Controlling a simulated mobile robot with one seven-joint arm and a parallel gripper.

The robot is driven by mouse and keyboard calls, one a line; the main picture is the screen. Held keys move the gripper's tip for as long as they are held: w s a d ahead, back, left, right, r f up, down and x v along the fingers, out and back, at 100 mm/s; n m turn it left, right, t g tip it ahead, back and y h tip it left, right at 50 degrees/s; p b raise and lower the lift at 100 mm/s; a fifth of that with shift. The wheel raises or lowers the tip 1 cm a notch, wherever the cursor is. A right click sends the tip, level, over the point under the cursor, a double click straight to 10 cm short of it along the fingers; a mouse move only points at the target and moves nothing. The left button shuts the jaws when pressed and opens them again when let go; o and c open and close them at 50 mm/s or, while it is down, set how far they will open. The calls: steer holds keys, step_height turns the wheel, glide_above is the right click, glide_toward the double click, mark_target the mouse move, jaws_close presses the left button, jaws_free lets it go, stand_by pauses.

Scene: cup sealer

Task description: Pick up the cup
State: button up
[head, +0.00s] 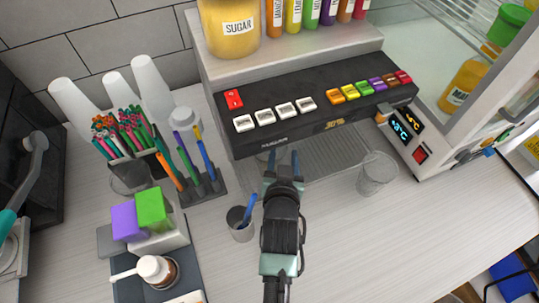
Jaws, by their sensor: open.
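A clear cup (376,175) stands upright on the counter, right of my gripper and near the right end of the drink dispenser's tray. My gripper (283,160) points toward the dispenser's front, with its two blue fingers spread apart. A pale rounded object (264,156), perhaps another cup, shows by the left finger under the dispenser. It is mostly hidden, and I cannot tell whether the finger touches it. I see nothing clearly held between the fingers.
The dispenser (300,110) has colored and white buttons. A small container (240,224) holding a blue stick stands just left of my arm. A pen-like holder (205,190) and white cup stacks (150,85) are left. A glass-fronted cooler (420,145) is right. Front right counter is clear.

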steer(key=shift+x, duration=1.45)
jaws_close()
steer(key=shift+s, duration=0.1)
